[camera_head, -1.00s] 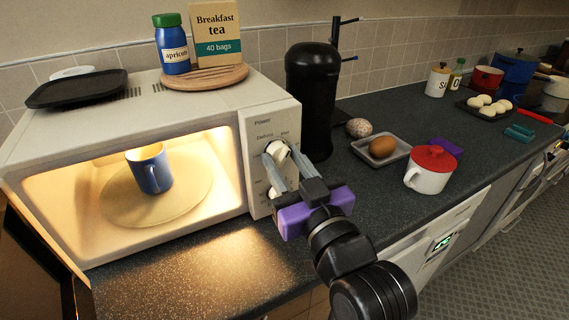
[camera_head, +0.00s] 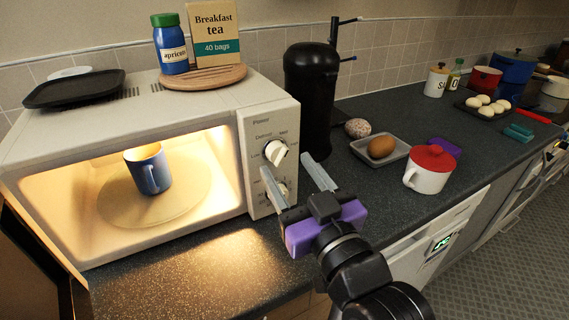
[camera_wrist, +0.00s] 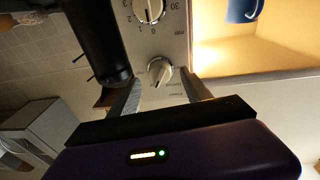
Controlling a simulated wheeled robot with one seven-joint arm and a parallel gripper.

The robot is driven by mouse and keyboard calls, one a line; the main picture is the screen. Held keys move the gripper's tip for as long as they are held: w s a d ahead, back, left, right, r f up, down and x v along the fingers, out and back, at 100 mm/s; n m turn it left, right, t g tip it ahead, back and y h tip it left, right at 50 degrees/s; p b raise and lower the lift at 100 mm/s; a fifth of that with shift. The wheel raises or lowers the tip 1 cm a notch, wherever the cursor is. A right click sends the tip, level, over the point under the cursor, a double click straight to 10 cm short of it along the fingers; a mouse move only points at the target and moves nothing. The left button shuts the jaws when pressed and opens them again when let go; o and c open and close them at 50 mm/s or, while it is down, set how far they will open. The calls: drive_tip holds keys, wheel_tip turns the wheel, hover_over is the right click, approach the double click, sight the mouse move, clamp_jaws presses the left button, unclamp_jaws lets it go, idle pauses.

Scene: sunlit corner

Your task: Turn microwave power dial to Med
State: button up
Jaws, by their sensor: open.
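The white microwave (camera_head: 110,112) stands at the left with its cavity lit. Its power dial (camera_head: 277,152) is a white knob high on the control panel, with Defrost and Med printed above it and Low at its left. The wrist view, upside down, shows the power dial (camera_wrist: 160,71) too. I cannot tell which mark its pointer is on. My gripper (camera_head: 287,165) is open and empty, its fingers spread in front of the panel, backed off from the dial. In the wrist view my gripper (camera_wrist: 160,85) has a finger either side of the dial.
The timer dial (camera_wrist: 148,9) is below the power dial on the panel. A blue mug (camera_head: 149,170) stands inside the microwave. A black appliance (camera_head: 308,95) stands close at the panel's right.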

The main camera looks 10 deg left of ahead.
drive_tip(key=v, duration=0.5)
drive_tip(key=shift+b, duration=0.3)
